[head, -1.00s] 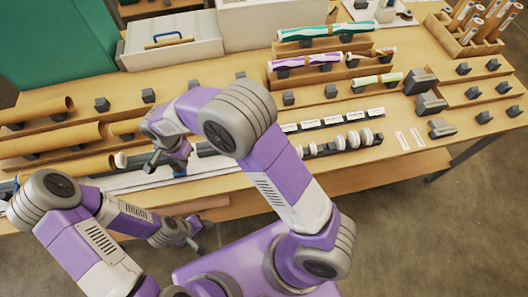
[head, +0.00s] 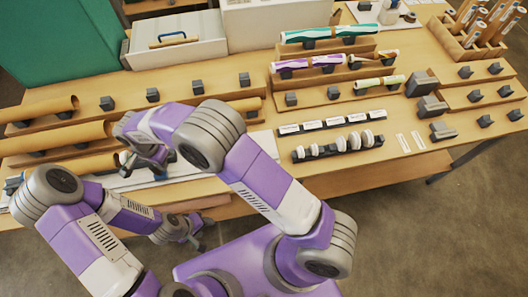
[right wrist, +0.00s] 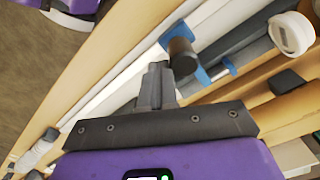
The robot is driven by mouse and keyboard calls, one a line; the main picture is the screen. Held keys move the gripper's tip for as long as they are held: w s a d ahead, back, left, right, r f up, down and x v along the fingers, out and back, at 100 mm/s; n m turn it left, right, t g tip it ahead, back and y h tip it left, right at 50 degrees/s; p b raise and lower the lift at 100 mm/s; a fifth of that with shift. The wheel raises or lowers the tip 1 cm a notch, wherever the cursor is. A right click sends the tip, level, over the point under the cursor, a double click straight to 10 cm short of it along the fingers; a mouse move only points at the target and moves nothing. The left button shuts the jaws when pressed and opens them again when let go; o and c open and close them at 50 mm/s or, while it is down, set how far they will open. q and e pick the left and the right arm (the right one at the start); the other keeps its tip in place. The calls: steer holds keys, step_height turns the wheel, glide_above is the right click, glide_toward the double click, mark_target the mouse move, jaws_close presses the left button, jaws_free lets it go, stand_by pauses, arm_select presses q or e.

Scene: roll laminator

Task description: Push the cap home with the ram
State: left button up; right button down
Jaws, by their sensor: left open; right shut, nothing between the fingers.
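In the right wrist view, a dark round knob (right wrist: 182,57) with blue fittings, which looks like the ram's handle, stands on a grey rail. My right gripper (right wrist: 157,72) is shut and empty, its tips just left of the knob; I cannot tell whether they touch. A white cap (right wrist: 291,34) is at the upper right, apart from the gripper; how far it is seated does not show. In the head view my right gripper (head: 160,172) is over the table's front left and hides the ram. My left gripper (head: 196,240) is open and empty, off the front edge.
Brown tubes (head: 40,109) lie in cradles at the left. A row of white caps (head: 338,146) stands on a dark rack right of my right arm. Wrapped tubes (head: 330,34) lie on tiers behind. A grey case (head: 174,40) stands at the back.

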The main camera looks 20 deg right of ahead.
steer(key=a+p, duration=0.1)
steer(key=a, duration=0.2)
steer(key=w+a, duration=0.1)
steer(key=a, duration=0.2)
steer(key=w+a+p, duration=0.1)
steer(key=a, duration=0.2)
steer(key=shift+w+a+f+p, duration=0.1)
steer(key=shift+a+f+p, duration=0.05)
steer(key=shift+p, duration=0.15)
steer(key=shift+d, duration=0.25)
steer(key=shift+s+d+b, duration=0.25)
steer(key=shift+d+b, duration=0.2)
steer(key=shift+d, duration=0.45)
step_height(320, 180, up, 8)
steer(key=p, duration=0.5)
steer(key=shift+a, duration=0.15)
